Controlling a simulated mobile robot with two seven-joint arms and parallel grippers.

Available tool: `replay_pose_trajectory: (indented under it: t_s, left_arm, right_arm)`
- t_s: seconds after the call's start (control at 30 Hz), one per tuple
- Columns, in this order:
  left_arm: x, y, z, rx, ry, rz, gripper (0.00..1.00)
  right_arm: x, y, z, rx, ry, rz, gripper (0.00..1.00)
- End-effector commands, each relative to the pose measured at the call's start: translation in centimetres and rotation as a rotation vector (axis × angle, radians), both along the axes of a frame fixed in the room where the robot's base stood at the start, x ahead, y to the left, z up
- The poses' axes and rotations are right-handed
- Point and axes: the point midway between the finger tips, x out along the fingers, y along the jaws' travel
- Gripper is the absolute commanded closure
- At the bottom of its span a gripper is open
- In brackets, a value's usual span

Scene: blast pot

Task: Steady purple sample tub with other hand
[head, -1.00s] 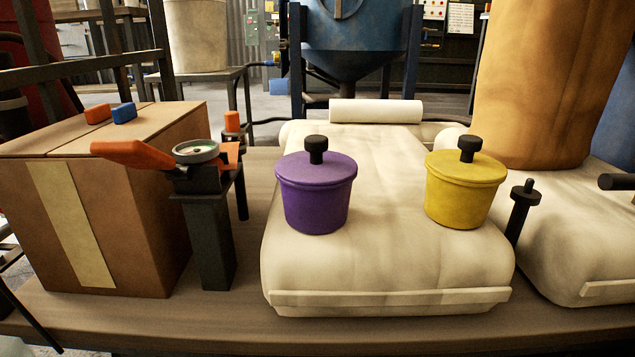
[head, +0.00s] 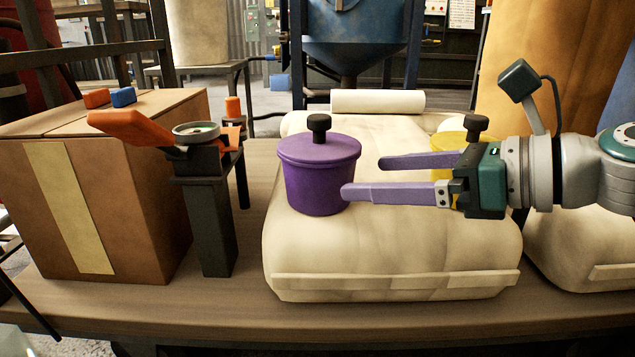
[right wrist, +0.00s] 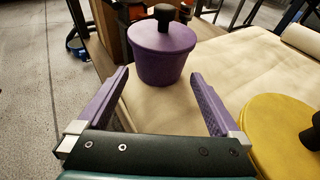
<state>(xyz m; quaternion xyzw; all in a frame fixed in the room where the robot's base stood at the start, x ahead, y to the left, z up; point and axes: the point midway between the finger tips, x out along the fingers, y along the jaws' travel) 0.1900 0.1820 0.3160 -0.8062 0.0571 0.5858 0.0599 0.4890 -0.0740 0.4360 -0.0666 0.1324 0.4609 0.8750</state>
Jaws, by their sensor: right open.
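The purple sample tub (head: 318,180) stands upright on the cream sack (head: 400,245), with its lid and black knob on. My right gripper (head: 362,177) comes in from the right, open, with its purple fingers pointing at the tub. In the head view the near fingertip overlaps the tub's lower right edge. In the right wrist view the purple tub (right wrist: 163,55) is ahead of the gap between the open fingers (right wrist: 160,85), and the gap is empty. My left gripper is not in view.
The yellow tub (head: 447,158) is partly hidden behind my right gripper; its lid (right wrist: 285,135) shows close beside the right finger in the wrist view. A cardboard box (head: 150,215) and a dark stand with an orange lever (head: 205,215) are at left. A rolled cloth (head: 377,101) lies behind.

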Motion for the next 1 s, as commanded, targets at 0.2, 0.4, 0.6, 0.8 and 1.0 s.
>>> replay_pose_trajectory:
  t_s: [0.2,0.4,0.6,0.8,1.0]
  left_arm:
    - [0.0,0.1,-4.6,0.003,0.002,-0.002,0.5]
    - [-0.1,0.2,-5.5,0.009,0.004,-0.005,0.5]
    - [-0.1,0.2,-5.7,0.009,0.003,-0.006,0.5]
    - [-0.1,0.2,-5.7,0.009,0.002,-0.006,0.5]
    - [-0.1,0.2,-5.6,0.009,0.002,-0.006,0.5]
  right_arm:
    - [1.8,2.7,-1.9,-0.001,-0.005,0.003,0.0]
    - [3.2,4.9,-2.0,-0.003,-0.001,0.004,0.0]
    - [4.2,6.2,-2.4,-0.004,-0.001,0.002,0.0]
    - [4.4,6.6,-2.5,-0.005,-0.002,0.002,0.0]
    - [4.4,6.5,-2.5,-0.006,-0.003,0.003,0.02]
